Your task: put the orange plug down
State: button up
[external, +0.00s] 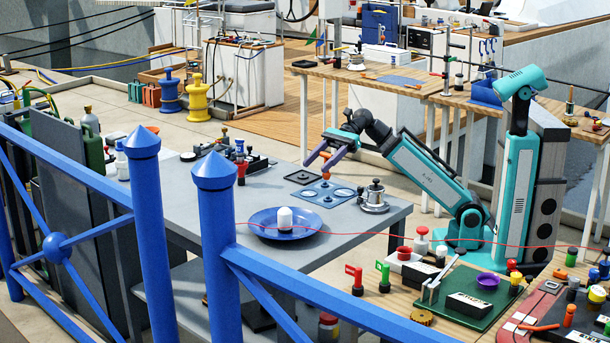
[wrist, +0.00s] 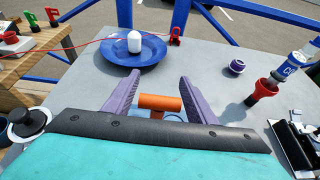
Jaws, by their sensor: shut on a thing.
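My gripper (external: 319,162), with purple fingers, is over the grey table (external: 382,215); its fingers also show in the wrist view (wrist: 158,80). It is shut on the orange plug (external: 327,173), which lies between the fingers in the wrist view (wrist: 160,102). The plug shows just below the fingers in the external view, over a flat blue panel (external: 327,192) with round places on it. I cannot tell whether the plug touches the panel. Part of the plug is hidden by the wrist edge.
A blue dish (external: 262,228) holding a white rounded piece (external: 284,218) stands in front of the panel. A metal pot (external: 374,197) stands to its right. A red cup (wrist: 264,89) and a purple-white round piece (wrist: 236,66) are on the table. Blue railing (external: 220,240) borders the near side.

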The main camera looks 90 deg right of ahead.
jog(key=shift+f, duration=0.2)
jog(key=shift+w, duration=0.1)
jog(key=w+a+p, duration=0.1)
jog(key=w+p, duration=0.9)
jog(key=p, duration=0.8)
jog(key=shift+w+a+f+p, duration=0.25)
jog(key=shift+a+p, duration=0.15)
jog(key=shift+w+p, duration=0.3)
jog(key=shift+p, duration=0.75)
jog(key=w+p, duration=0.1)
jog(key=p, duration=0.3)
jog(key=shift+w+a+p, duration=0.1)
jog(key=shift+a+p, duration=0.05)
jog(key=shift+p, duration=0.25)
jog(key=p, duration=0.4)
jog(key=shift+w+f+p, duration=0.15)
jog(key=shift+w+p, duration=0.2)
